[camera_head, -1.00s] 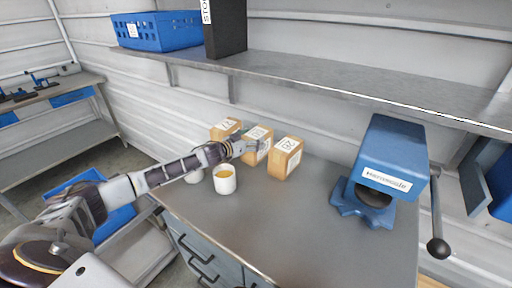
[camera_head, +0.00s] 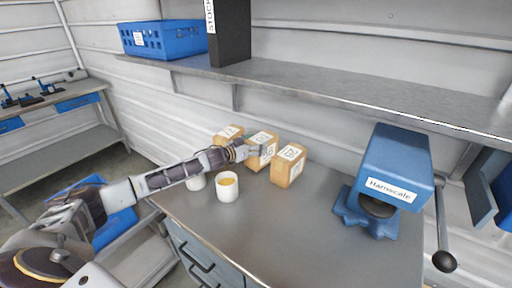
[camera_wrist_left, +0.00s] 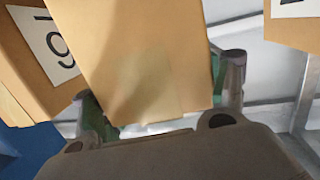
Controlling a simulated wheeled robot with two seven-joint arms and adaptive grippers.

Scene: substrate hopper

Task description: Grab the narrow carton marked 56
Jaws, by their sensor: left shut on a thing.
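Three tan cartons with white labels stand in a row at the back of the bench. They are the left carton (camera_head: 225,143), the middle carton (camera_head: 266,159) and the right carton (camera_head: 287,174). The label numbers are too small to read surely. My left gripper (camera_head: 256,152) is at the middle carton, shut on it. In the left wrist view this carton (camera_wrist_left: 140,50) fills the space between the green-padded fingers and hides most of what lies behind. A neighbouring carton (camera_wrist_left: 30,65) shows part of its number at the left. I cannot tell whether the held carton is lifted. My right gripper is out of view.
A shelf (camera_head: 330,90) runs above. The bench front is clear.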

